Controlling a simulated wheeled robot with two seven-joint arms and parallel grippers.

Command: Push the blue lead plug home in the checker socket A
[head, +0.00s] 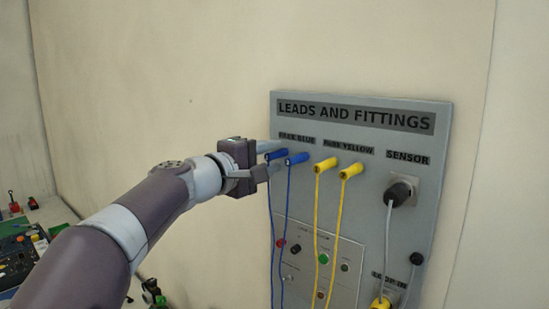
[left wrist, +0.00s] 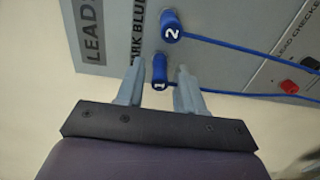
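Two blue lead plugs sit in the upper left of the grey board. Blue plug 1 (left wrist: 160,70) is the nearer to my left gripper, and blue plug 2 (head: 297,158) is just right of it in the head view. My left gripper (head: 272,158) is open. Its fingers stand on either side of plug 1, with gaps showing in the left wrist view (left wrist: 160,82). The lead checker panel (head: 292,282) is lower on the board, with a red fitting (head: 281,243) and a black one (head: 296,249). I cannot read which socket is A. My right gripper is out of view.
Two yellow plugs (head: 338,168) and a sensor plug (head: 398,194) are to the right on the board (head: 360,140). Blue and yellow leads hang down across the checker panel. A table with small items (head: 30,240) is at the far left.

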